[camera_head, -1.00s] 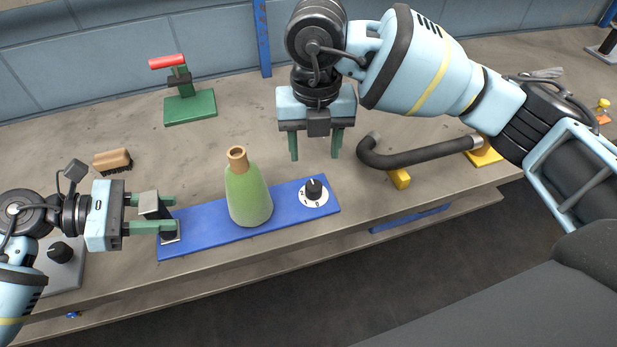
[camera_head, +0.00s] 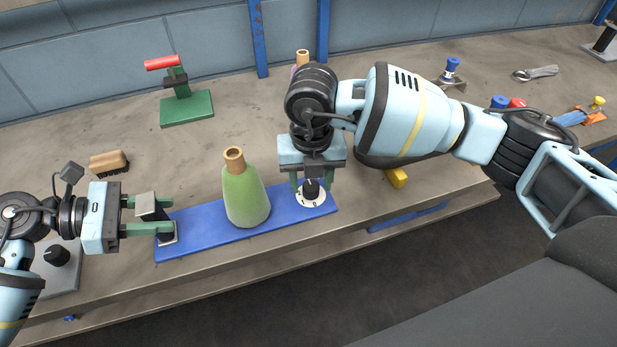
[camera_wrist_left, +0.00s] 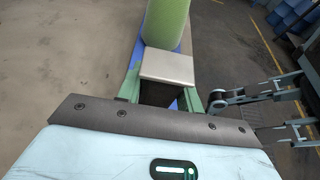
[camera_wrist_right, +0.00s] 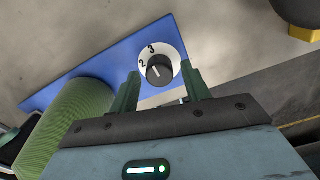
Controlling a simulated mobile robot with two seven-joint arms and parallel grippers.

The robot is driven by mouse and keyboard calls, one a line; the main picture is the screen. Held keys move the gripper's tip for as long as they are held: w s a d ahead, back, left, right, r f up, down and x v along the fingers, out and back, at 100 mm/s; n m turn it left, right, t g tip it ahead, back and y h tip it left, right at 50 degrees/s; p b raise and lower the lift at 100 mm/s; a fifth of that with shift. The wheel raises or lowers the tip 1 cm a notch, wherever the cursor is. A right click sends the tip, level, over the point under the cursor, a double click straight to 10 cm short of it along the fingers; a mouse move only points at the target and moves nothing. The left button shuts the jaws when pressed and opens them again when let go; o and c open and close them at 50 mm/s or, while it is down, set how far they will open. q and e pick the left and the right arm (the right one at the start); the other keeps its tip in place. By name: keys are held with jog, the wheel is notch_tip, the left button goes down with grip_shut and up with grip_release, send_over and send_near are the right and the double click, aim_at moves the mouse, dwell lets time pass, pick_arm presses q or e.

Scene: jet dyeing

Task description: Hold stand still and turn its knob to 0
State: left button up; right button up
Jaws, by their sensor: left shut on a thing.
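The stand (camera_head: 205,228) is a long blue plate on the bench, with a green cone (camera_head: 246,197) upright on it. Its black knob (camera_head: 311,187) sits on a white numbered dial at the right end; 2 and 3 are legible in the right wrist view (camera_wrist_right: 160,70). I cannot tell which number the knob points to. My left gripper (camera_head: 166,219) is shut on the grey block at the stand's left end, also seen in the left wrist view (camera_wrist_left: 167,65). My right gripper (camera_head: 311,182) is open and pointing down, its fingers on either side of the knob, not visibly closed on it.
A green-based holder with a red handle (camera_head: 162,62) and a brush (camera_head: 109,162) stand behind to the left. A grey panel with another black knob (camera_head: 57,253) is at the far left. A yellow block (camera_head: 397,178) is right of the stand. The bench's front edge runs close by.

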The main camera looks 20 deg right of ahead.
jog(key=c, duration=0.8)
